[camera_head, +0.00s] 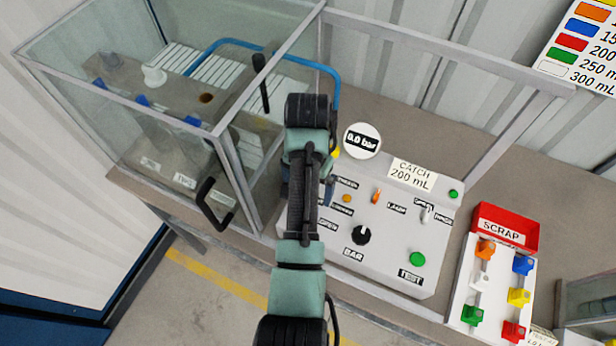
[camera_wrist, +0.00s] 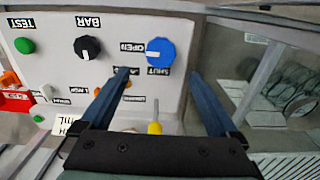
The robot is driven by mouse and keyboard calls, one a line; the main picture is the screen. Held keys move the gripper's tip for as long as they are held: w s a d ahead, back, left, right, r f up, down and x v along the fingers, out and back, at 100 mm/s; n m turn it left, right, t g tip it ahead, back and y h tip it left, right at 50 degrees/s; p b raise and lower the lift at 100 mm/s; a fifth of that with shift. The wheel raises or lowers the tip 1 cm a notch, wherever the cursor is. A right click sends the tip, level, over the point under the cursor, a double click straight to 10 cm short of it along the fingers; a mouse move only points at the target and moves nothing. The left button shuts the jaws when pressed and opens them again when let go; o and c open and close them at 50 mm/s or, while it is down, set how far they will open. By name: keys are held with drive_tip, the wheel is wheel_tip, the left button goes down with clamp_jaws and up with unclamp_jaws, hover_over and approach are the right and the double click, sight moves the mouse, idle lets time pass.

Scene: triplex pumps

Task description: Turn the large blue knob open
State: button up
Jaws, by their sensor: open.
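The large blue knob (camera_wrist: 160,51) is round and sits on the white control panel (camera_wrist: 60,22) in the wrist view. Its white mark lies across its left half, on the side of the upside-down OPEN label (camera_wrist: 131,47); the SHUT label (camera_wrist: 158,71) is just below the knob. My gripper (camera_wrist: 160,76) is open and empty, with its two blue-grey fingers spread. The knob lies between and beyond the fingertips, and I see no contact.
A black BAR knob (camera_head: 361,235) and a green TEST button (camera_head: 417,259) are on the panel, with small orange switches. A glass case (camera_head: 170,110) stands to the left, with a black handle (camera_head: 212,205). A red SCRAP bin (camera_head: 503,230) and coloured pieces are at right.

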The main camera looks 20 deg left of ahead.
drive_tip(key=shift+r, duration=2.35)
